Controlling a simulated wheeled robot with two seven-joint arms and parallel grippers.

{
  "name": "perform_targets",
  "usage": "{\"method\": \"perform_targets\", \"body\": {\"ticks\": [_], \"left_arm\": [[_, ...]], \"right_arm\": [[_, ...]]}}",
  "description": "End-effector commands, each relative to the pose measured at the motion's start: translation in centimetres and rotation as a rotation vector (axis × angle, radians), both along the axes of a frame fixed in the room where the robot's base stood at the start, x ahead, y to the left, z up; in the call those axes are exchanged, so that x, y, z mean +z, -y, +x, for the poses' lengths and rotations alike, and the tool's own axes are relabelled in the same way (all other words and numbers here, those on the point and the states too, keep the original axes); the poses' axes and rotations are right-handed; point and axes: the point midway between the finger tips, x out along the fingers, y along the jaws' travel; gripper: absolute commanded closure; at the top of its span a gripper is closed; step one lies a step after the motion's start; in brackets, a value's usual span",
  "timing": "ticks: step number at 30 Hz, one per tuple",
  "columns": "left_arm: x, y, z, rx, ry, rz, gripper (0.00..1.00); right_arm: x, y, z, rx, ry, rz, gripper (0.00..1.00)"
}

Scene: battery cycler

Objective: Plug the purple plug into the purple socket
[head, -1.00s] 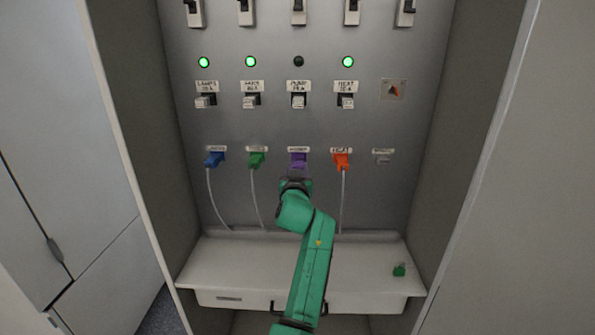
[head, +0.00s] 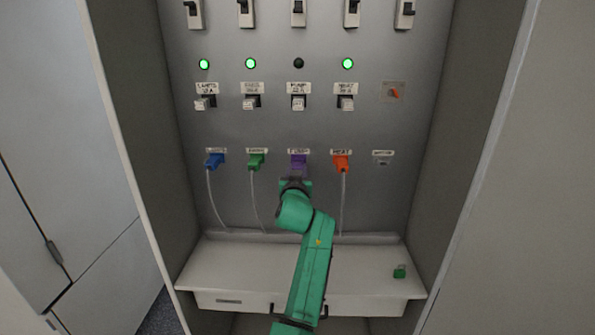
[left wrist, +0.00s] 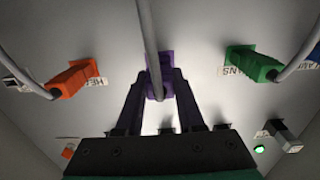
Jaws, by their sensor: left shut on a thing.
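The purple plug (left wrist: 158,90) is between the fingers of my left gripper (left wrist: 160,82), which is shut on it. Its grey cable (left wrist: 148,35) crosses in front of it in the left wrist view. The purple socket (left wrist: 167,57) is on the panel right behind the plug and is mostly covered by it. In the head view, purple (head: 299,160) shows at the panel just above my left gripper (head: 297,180). The plug is at the socket, but I cannot tell how deep it sits. My right gripper is not in view.
Blue (head: 214,160) and green (head: 256,161) plugs sit left of the purple one, and an orange plug (head: 341,162) right of it, with hanging cables. The lamp (head: 298,63) above the purple column is dark. A small green object (head: 400,271) lies on the shelf (head: 365,268).

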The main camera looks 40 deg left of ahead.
Motion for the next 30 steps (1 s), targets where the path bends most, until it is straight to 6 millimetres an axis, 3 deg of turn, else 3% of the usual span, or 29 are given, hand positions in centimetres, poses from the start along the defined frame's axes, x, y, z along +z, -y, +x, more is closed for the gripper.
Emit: {"method": "perform_targets", "body": {"ticks": [30], "left_arm": [[0.0, -0.8, 1.0, 0.0, 0.001, 0.0, 0.94]], "right_arm": [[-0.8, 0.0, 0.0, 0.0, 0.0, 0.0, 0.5]]}}
